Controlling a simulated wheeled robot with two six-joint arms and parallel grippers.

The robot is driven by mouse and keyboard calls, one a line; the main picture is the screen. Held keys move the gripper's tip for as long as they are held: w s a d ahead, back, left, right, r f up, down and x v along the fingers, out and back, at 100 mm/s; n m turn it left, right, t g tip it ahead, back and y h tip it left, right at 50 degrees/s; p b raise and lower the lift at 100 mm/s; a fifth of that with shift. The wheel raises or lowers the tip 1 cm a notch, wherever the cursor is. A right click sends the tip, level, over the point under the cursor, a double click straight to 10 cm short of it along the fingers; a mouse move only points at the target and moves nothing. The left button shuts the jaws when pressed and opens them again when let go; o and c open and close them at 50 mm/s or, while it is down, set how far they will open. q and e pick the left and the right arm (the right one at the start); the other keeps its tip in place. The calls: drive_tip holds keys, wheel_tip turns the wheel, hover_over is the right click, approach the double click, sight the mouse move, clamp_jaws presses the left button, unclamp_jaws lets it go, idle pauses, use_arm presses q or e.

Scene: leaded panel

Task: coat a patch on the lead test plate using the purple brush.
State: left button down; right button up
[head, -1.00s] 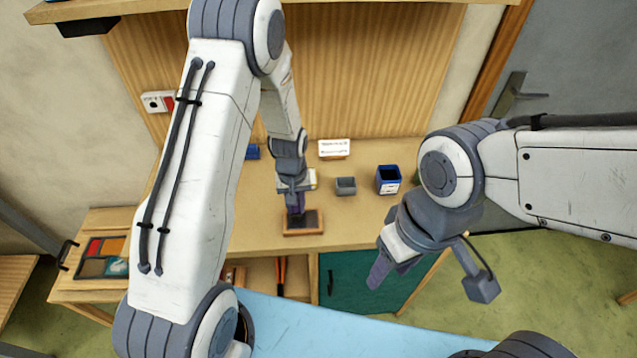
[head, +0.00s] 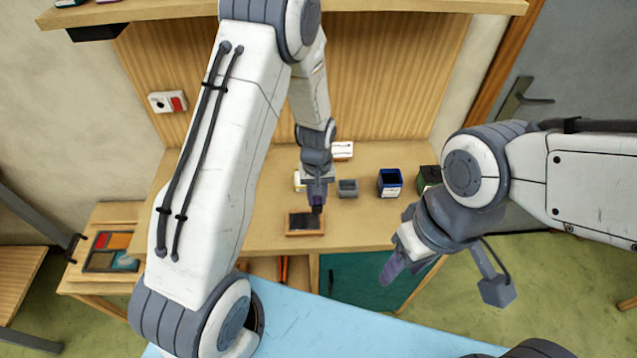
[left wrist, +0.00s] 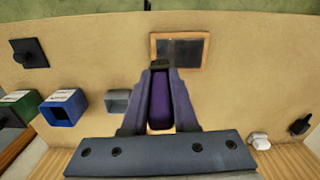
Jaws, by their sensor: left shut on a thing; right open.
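The lead test plate (head: 304,224) is a dark slab in a wooden frame on the bench; it also shows in the left wrist view (left wrist: 185,53). My left gripper (head: 317,194) is shut on the purple brush (left wrist: 161,105), whose handle lies between the fingers. The brush's dark tip (left wrist: 160,65) overlaps the plate's frame edge in the left wrist view. In the head view it is at the plate's back right; I cannot tell whether it touches. No distinct coated patch can be made out. My right gripper (head: 394,266) is open and empty, in front of the bench.
A grey cup (head: 348,188), a blue cup (head: 389,183) and a green container (head: 429,177) stand right of the plate. A white labelled block (head: 342,150) is behind. A tray of coloured squares (head: 110,251) sits at the left.

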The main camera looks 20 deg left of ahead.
sight(317, 205)
use_arm(q)
drive_tip(key=shift+r+p, duration=1.15)
drive_tip(key=shift+r, duration=0.7)
